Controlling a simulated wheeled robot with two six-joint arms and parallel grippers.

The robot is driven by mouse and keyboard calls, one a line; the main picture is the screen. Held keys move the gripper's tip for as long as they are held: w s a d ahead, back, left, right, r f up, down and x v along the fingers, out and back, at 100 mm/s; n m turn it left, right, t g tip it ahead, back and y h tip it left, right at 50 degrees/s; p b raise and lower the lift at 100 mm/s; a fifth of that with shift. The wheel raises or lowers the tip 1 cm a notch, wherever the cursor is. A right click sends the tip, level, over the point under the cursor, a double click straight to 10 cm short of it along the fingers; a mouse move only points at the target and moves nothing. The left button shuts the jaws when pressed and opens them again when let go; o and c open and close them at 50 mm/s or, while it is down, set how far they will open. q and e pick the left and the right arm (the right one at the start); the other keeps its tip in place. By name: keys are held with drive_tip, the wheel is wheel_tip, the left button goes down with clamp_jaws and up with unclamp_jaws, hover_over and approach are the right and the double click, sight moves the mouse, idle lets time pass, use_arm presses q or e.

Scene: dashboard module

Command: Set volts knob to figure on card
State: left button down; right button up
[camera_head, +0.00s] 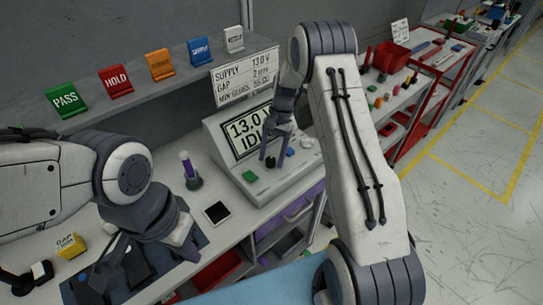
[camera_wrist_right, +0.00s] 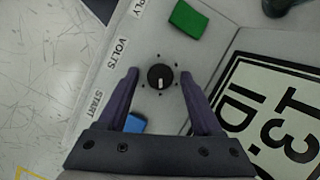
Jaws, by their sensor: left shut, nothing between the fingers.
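The volts knob (camera_wrist_right: 160,77) is round and black with a white mark pointing toward the bottom of the right wrist view. It sits on the grey module (camera_head: 265,185) beside the VOLTS label (camera_wrist_right: 121,52). My right gripper (camera_wrist_right: 159,78) is open, one finger on each side of the knob, with gaps visible; in the head view it is over the panel (camera_head: 276,155). The module's screen (camera_head: 247,131) reads 13.0 V, with IDL below, partly hidden. The white card (camera_head: 246,77) reads SUPPLY 13.0 V. My left gripper (camera_head: 190,250) is shut and empty, low at the left.
A green button (camera_wrist_right: 187,17) and a blue START button (camera_wrist_right: 135,123) flank the knob. Coloured signs (camera_head: 115,80) line the shelf. A red bin (camera_head: 390,57) stands at the right.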

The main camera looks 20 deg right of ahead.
idle(0.3)
drive_tip(key=b+v, duration=0.2)
drive_tip(key=v, duration=0.8)
drive_tip(key=shift+r, duration=0.2)
drive_tip(key=shift+d, duration=0.1)
